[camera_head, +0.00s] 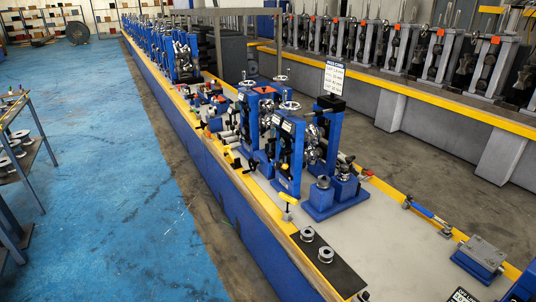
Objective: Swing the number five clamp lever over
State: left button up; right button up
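The clamp levers are too small to tell apart, and no number five is readable. On the long bench, a small yellow-topped T-shaped piece (288,201) stands upright near the yellow front edge. Small dark fittings with red tips (249,168) sit along the same edge, beside the blue roll stands (290,153). I cannot tell whether any of these is the number five clamp lever. Neither of my grippers is in view.
Two metal rings (307,234) sit on a black plate (335,262) at the bench's near end. A blue block (479,254) stands at the right. A cart (17,165) stands at left. The blue floor (110,190) beside the bench is clear.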

aim_at(270, 140)
jog(key=i+j, duration=0.25)
jog(key=i, duration=0.2)
jog(key=i+j+u, duration=0.1)
jog(key=i+j, duration=0.15)
jog(key=i, duration=0.2)
jog(key=i+j, duration=0.25)
jog(key=i, duration=0.2)
jog(key=i+j+u, duration=0.1)
jog(key=i, duration=0.4)
jog(key=i+j, duration=0.3)
jog(key=i, duration=0.15)
